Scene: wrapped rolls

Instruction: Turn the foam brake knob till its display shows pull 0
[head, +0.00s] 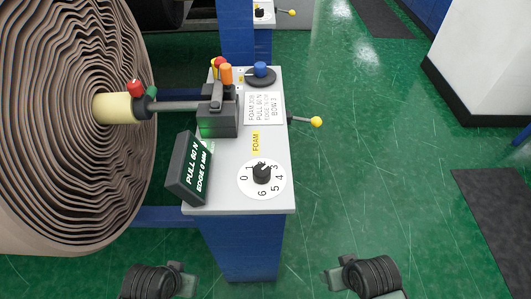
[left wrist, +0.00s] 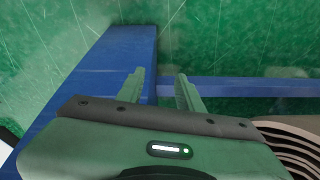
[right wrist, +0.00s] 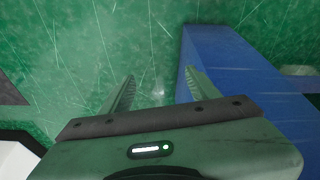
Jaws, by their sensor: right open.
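The foam brake knob (head: 262,173) is black and sits on a white dial (head: 247,187) numbered 0 to 6, beside a yellow FOAM label (head: 255,143). Its pointer direction is too small to tell surely. The dark display (head: 189,168) stands tilted left of the dial and appears to read PULL 60 N and EDGE 0 MM. My left gripper (left wrist: 160,88) is open and empty, low in front of the console. My right gripper (right wrist: 160,88) is open and empty, low to the front right. Both are well apart from the knob.
The white console top (head: 225,206) rests on a blue post (head: 240,245). It carries a blue knob (head: 260,70), a printed card (head: 264,108) and orange-topped levers (head: 225,75). A yellow-tipped lever (head: 316,122) sticks out right. A large brown roll (head: 60,150) fills the left.

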